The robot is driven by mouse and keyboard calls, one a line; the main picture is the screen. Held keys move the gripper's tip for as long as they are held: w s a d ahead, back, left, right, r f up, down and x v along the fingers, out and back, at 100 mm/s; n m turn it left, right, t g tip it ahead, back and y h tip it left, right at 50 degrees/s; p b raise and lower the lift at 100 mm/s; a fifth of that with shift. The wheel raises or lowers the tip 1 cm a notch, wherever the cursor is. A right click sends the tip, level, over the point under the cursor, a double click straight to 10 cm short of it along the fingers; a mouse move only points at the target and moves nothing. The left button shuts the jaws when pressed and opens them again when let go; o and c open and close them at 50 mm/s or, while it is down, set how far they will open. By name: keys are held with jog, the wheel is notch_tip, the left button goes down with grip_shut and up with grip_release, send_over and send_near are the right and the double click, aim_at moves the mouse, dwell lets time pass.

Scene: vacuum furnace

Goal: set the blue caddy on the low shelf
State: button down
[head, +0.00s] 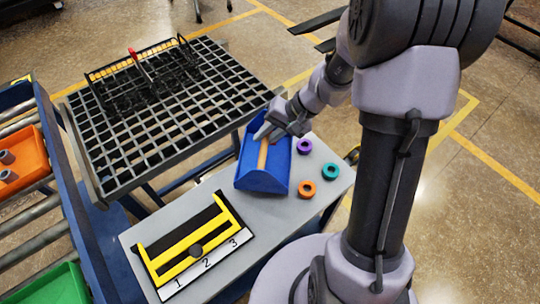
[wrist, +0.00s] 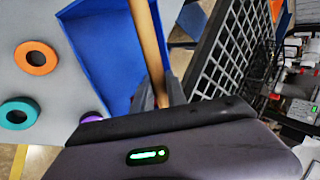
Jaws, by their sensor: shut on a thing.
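The blue caddy (head: 262,182) is an open tray with a wooden bar handle (head: 263,153). In the head view it is at the back of the grey low table top (head: 325,190), close to the black grid. My gripper (head: 270,132) is at the caddy's far end, shut on the handle. In the wrist view the blue caddy (wrist: 103,58) and its handle (wrist: 148,50) run up from my gripper (wrist: 160,95). I cannot tell whether the caddy touches the surface. Nothing clearly shows inside it. I cannot tell which surface is the low shelf.
Purple (head: 304,146), teal (head: 330,171) and orange (head: 306,189) rings lie right of the caddy. A yellow-black numbered fixture (head: 195,246) lies front left. A black grid (head: 180,110) with a wire basket (head: 140,75) stands behind. Orange (head: 22,158) and green (head: 55,287) bins are left.

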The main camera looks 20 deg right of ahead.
aim_at(254, 155)
notch_tip(254, 155, down, 5)
jog(key=shift+r+b, duration=0.1)
jog(key=shift+b, duration=0.55)
jog(key=shift+r, duration=0.15)
jog(key=shift+a, duration=0.1)
jog(key=c, duration=1.8)
grip_release()
jog(key=shift+f, duration=0.2)
jog(key=o, duration=0.5)
jog(key=shift+r, duration=0.15)
